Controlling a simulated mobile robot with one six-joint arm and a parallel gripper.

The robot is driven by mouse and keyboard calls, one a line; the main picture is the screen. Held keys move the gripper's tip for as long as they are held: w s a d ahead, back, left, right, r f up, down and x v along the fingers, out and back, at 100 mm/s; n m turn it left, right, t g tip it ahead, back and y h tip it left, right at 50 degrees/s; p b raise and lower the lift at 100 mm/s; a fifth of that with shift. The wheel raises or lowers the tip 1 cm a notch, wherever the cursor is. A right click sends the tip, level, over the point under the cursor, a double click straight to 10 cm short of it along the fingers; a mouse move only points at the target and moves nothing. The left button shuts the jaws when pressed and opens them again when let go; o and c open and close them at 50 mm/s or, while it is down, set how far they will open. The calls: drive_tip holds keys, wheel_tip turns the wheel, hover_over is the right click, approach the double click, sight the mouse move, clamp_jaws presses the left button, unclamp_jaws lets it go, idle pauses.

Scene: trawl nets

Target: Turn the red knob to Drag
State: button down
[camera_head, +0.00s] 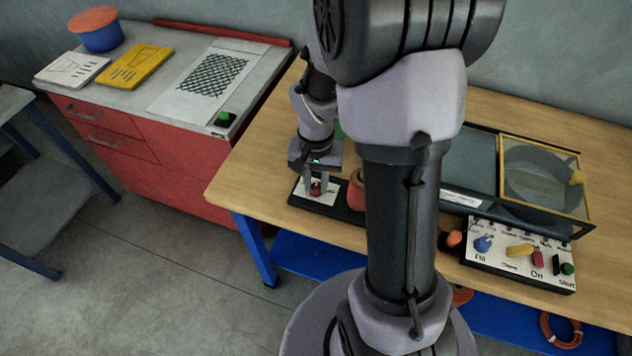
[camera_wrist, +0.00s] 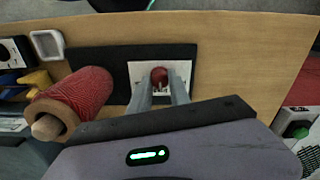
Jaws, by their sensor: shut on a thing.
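The red knob (camera_wrist: 159,76) stands on a white label plate (camera_wrist: 139,75) fixed to a black base (camera_wrist: 104,58). My gripper (camera_wrist: 160,82) comes down over the plate, with one finger on each side of the knob, shut on it. In the head view my gripper (camera_head: 316,186) is at the left end of the wooden table, and the knob (camera_head: 316,189) shows small between the fingers. The plate's markings are mostly hidden by the fingers or too small to read, so I cannot tell which position the knob points to.
A red twine spool (camera_wrist: 83,92) stands beside the gripper on the same base. A control panel (camera_head: 513,262) with coloured knobs and a tank with a yellow frame (camera_head: 588,200) are to the right. A red cabinet (camera_head: 152,155) stands left of the table, across a gap.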

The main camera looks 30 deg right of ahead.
sight(316, 186)
drive_tip(key=shift+m, duration=0.5)
drive_tip(key=c, duration=1.2)
unclamp_jaws()
drive_tip(key=shift+r, duration=0.1)
wheel_tip(316, 186, up, 17)
drive_tip(key=p, duration=0.7)
drive_tip(key=shift+r, duration=0.1)
